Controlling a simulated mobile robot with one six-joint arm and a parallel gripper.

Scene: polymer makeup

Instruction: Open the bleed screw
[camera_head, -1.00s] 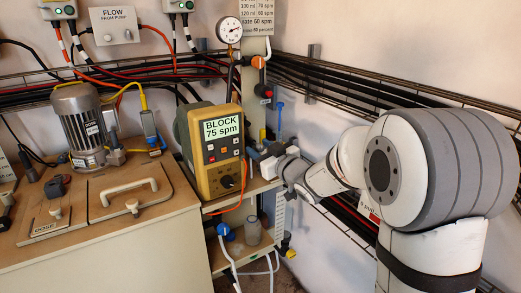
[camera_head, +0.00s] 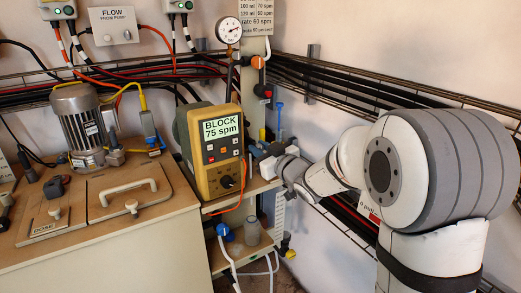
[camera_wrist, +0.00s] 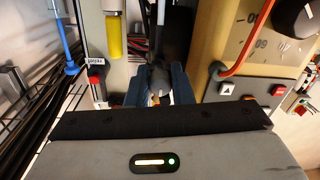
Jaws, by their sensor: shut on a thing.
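The dosing pump (camera_head: 216,150) is yellow and grey, and its display reads "BLOCK 75 spm". My gripper (camera_head: 268,158) is at the pump's right side, beside the pump head, and its fingertips are mostly hidden in the head view. In the wrist view its two blue fingers (camera_wrist: 158,88) stand on either side of a dark rounded part. A small tan, brass-like piece, apparently the bleed screw (camera_wrist: 155,99), shows between them. The gripper is shut on it. Its exact shape and how far it is turned cannot be made out.
A red-handled valve (camera_wrist: 96,78) and a yellow cylinder (camera_wrist: 111,36) are left of the fingers in the wrist view. An orange tube (camera_wrist: 262,45) curves on the right. A pressure gauge (camera_head: 229,30) is above the pump. A wire cable tray (camera_head: 350,90) runs along the wall behind my arm.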

